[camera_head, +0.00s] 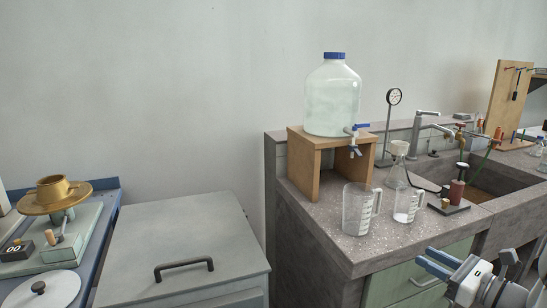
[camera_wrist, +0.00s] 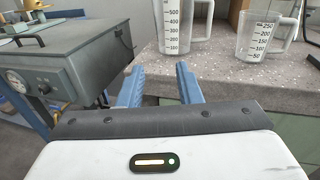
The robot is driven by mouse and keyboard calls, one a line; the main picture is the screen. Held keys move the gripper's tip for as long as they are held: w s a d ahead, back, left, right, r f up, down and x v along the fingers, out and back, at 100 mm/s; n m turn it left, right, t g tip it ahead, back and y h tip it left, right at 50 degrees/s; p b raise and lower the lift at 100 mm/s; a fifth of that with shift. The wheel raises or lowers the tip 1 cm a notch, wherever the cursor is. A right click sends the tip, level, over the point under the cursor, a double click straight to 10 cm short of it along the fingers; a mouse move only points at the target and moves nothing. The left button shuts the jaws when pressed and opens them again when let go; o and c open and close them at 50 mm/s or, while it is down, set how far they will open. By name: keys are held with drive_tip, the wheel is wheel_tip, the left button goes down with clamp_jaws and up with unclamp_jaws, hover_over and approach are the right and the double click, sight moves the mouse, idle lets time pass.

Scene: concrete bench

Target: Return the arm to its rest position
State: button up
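My gripper (camera_head: 438,264) is at the lower right of the head view, in front of the bench's front side and clear of the things on top. In the wrist view its two blue fingers (camera_wrist: 160,88) stand apart with nothing between them, so it is open and empty. The concrete bench (camera_head: 325,232) lies beyond the fingers. A larger measuring jug (camera_head: 357,210) and a smaller measuring jug (camera_head: 406,206) stand upright near the bench's front edge; both also show at the top of the wrist view, apart from the fingers.
A clear carboy (camera_head: 333,100) with a blue cap and tap stands on a wooden stand (camera_head: 304,165). A conical flask (camera_head: 397,172), a faucet (camera_head: 420,128) and a sink (camera_head: 478,178) are to the right. A grey lidded box (camera_head: 185,240) stands left of the bench. A brass pan (camera_head: 54,194) is far left.

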drive_tip(key=s+a+r+n+g+p, duration=0.25)
drive_tip(key=a+n+g+p, duration=0.2)
drive_tip(key=a, duration=0.25)
drive_tip(key=s+a+r+n+g+h+p, duration=0.1)
drive_tip(key=s+a+r+n+g+p, duration=0.15)
drive_tip(key=s+a+n+g, duration=0.35)
drive_tip(key=s+a+r+n+g+p, duration=0.1)
drive_tip(key=a+r+n+g+p, duration=0.1)
drive_tip(key=a+n+p, duration=0.35)
drive_tip(key=s+a+r+n+h+p, duration=0.2)
drive_tip(key=s+r+n+h+p, duration=0.4)
drive_tip(key=n, duration=0.6)
drive_tip(key=shift+s+r+n+h+p, duration=0.15)
drive_tip(key=shift+r+n+h+p, duration=0.25)
drive_tip(key=shift+r+h, duration=1)
drive_tip(key=shift+a+f, duration=0.1)
